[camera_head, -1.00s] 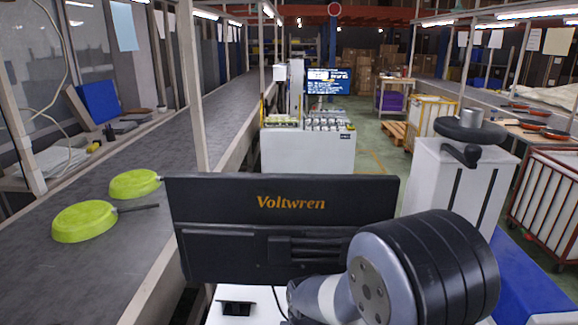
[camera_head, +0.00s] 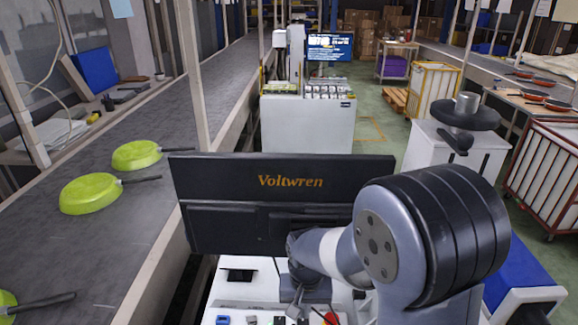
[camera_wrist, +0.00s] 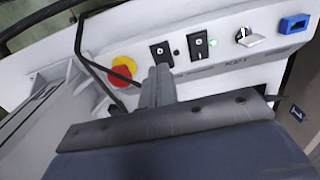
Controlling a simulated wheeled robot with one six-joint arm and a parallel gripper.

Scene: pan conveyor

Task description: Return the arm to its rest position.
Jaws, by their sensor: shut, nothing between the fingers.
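My gripper (camera_wrist: 158,82) shows in the wrist view with its grey fingers together and nothing between them. Its tips are over or close to a white panel (camera_wrist: 215,78) with a red and yellow button (camera_wrist: 123,71), black switches and a blue socket. I cannot tell whether they touch it. In the head view my bent arm stands at the lower right, and its wrist end hangs low over the white top of my base, behind the near elbow. The fingers are small and partly hidden there.
On the conveyor (camera_head: 125,225) at left lie two green pans (camera_head: 90,193) and (camera_head: 136,154), with a third (camera_head: 8,303) cut off at the lower left. A white machine (camera_head: 308,125) and a red-framed cart (camera_head: 545,175) stand beyond.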

